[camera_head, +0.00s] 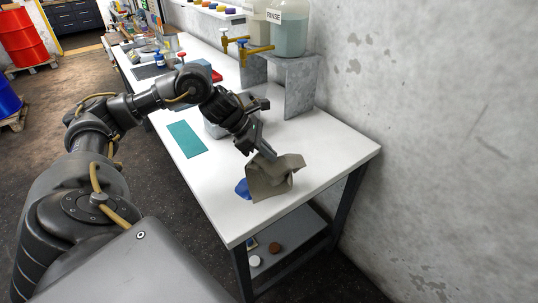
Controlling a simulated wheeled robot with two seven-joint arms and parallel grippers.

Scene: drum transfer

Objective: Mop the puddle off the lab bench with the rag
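A grey-brown rag (272,180) is bunched up near the front end of the white lab bench (318,146). My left gripper (259,152) comes in from the left and is shut on the top of the rag, which hangs below its fingers. The rag's lower edge meets the bench top or is very close to it; I cannot tell which. A blue puddle (242,189) shows at the rag's left side, and the rag hides part of it. My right gripper is not in view.
A teal mat (187,138) lies on the bench to the left. A grey stand (300,88) carries a RINSE container (290,36) with a yellow tap. A concrete wall (430,130) borders the bench's right side. The bench top right of the rag is clear.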

